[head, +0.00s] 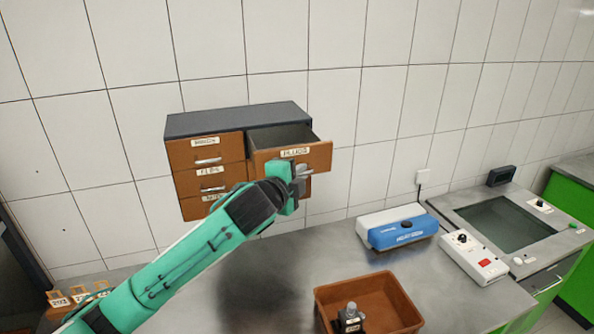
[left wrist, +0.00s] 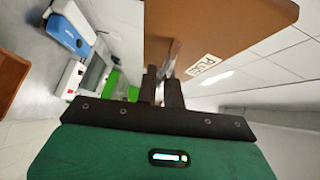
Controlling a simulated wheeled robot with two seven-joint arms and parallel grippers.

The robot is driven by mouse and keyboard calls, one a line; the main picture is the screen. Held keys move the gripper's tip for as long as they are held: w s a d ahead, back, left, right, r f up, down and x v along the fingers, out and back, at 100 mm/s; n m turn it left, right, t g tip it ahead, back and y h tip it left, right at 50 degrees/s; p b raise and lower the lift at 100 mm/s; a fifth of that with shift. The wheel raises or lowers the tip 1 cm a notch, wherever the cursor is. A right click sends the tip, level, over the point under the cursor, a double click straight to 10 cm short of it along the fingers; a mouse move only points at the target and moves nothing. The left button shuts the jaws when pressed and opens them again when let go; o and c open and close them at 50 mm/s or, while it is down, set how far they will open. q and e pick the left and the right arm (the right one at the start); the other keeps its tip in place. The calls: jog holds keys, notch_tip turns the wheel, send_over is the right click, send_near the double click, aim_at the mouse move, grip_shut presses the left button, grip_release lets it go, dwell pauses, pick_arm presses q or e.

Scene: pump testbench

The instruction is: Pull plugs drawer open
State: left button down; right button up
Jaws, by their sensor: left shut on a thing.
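The plugs drawer (head: 319,158) is the top right drawer of a brown wall cabinet (head: 237,119) with a dark grey top. It stands pulled out, and its dark inside shows from above; I see no contents. Its front carries a white label reading PLUGS. My left gripper (head: 299,174) is at the drawer front, shut on its metal handle. In the left wrist view the fingers (left wrist: 165,85) close around the handle (left wrist: 173,57), below the brown drawer front (left wrist: 225,25).
Other labelled drawers (head: 208,160) on the left are closed. My left arm hides part of the lower cabinet. A brown bin (head: 398,297) with a dark part (head: 350,319), a blue-and-white device (head: 402,234) and a white control box (head: 473,257) stand on the metal bench (head: 275,285).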

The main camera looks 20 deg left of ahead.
pick_arm(q)
jog(key=c, duration=1.5)
grip_release()
jog(key=shift+w+a, duration=0.1)
jog(key=shift+w, duration=0.1)
pick_arm(e)
jog(key=shift+s+a, duration=0.15)
jog(key=shift+s, duration=0.25)
